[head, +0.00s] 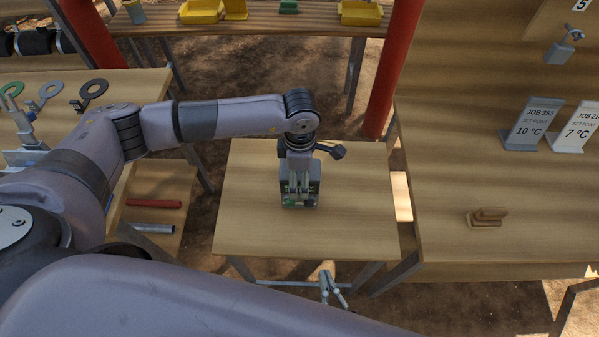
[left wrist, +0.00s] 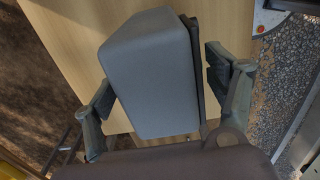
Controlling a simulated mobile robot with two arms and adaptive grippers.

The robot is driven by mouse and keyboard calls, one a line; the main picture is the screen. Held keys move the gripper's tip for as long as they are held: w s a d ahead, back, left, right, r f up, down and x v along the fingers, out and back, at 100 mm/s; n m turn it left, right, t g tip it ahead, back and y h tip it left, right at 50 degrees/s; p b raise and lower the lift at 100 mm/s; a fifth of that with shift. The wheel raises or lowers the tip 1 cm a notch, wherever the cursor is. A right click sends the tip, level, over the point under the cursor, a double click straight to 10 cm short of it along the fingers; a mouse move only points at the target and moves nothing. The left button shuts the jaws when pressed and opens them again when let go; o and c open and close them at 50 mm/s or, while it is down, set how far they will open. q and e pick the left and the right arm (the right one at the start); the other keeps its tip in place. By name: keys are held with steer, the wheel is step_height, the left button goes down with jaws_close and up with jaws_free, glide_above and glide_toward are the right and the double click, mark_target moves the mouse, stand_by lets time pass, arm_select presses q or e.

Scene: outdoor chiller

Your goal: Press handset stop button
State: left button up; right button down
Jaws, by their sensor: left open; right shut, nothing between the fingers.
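A small boxy unit (head: 300,186) with green and silver parts on its near face stands upright at the middle of the wooden table; I take it for the handset. My left gripper (head: 308,152) is over it, open. In the left wrist view a plain grey box (left wrist: 150,75) fills the space between the spread fingers, with a dark strip along its right side. I cannot tell whether the fingers touch it. No stop button can be made out. My right gripper (head: 326,270) is shut and empty, near the table's front edge, partly hidden by my forearm.
The small table (head: 245,220) is otherwise clear. A right-hand bench (head: 470,245) holds a small wooden block (head: 487,217) and set-point signs (head: 530,125). A left bench holds ring-shaped parts (head: 92,92); a red tube (head: 153,203) lies lower. A red post (head: 392,70) stands behind.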

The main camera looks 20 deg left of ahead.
arm_select(q)
steer(key=shift+r, duration=0.25)
step_height(320, 180, up, 12)
steer(key=shift+f, duration=0.15)
stand_by(0.3)
steer(key=shift+d, duration=0.1)
